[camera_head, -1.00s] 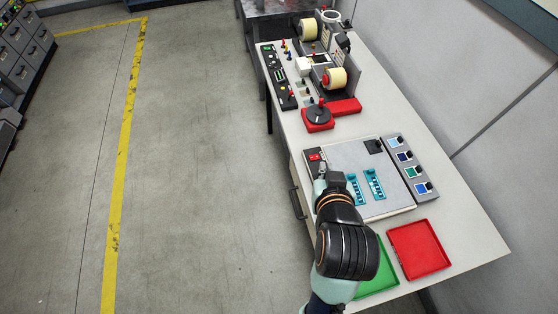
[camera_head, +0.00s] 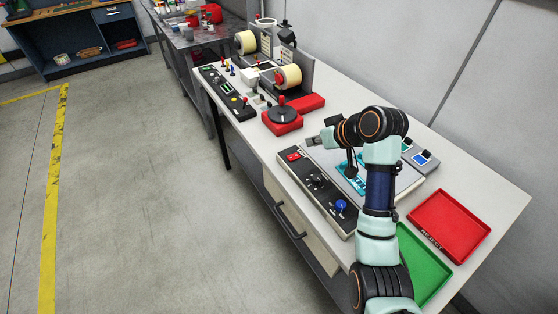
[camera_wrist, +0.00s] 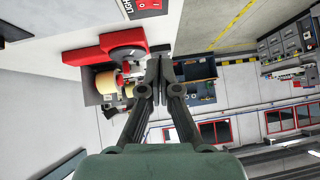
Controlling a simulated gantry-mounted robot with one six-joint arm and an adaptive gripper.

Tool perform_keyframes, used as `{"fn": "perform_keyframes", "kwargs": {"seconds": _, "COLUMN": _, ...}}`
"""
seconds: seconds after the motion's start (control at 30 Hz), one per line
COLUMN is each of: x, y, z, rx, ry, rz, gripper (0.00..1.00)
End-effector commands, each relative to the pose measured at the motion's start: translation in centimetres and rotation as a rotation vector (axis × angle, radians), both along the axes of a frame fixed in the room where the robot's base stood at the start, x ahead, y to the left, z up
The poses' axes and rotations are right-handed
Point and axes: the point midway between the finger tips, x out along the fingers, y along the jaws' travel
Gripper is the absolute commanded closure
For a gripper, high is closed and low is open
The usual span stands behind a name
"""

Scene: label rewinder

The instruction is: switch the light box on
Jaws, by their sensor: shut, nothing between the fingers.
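The light box (camera_head: 404,196) is a flat grey panel on the white bench, partly hidden behind my arm. Its dark control strip (camera_head: 327,199) runs along the left side, with black knobs and a blue knob (camera_head: 341,206). A red rocker switch (camera_head: 294,156) sits at the strip's far end. The switch also shows at the top edge of the wrist view (camera_wrist: 150,5), beside a cut-off "LIGHT" label. The panel looks grey and unlit. My gripper (camera_head: 313,141) is shut and empty, apart from the switch and to its right. In the wrist view its fingertips (camera_wrist: 158,62) are together.
The label rewinder (camera_head: 270,75) and a red-based round turntable (camera_head: 283,117) stand beyond the light box. A red tray (camera_head: 449,226) and a green tray (camera_head: 425,262) lie at the near right. The floor left of the bench is open.

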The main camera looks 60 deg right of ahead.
Motion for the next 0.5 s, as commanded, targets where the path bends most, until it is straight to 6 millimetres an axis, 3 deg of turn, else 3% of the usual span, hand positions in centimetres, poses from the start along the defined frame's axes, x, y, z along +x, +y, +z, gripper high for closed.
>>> {"fn": "perform_keyframes", "kwargs": {"seconds": 0.27, "x": 0.5, "y": -0.1, "z": -0.6, "rx": 0.001, "ry": 0.000, "rz": 0.001, "gripper": 1.00}}
{"fn": "perform_keyframes", "kwargs": {"seconds": 0.5, "x": 3.5, "y": -1.1, "z": -4.0, "rx": 0.003, "ry": 0.002, "rz": 0.002, "gripper": 1.00}}
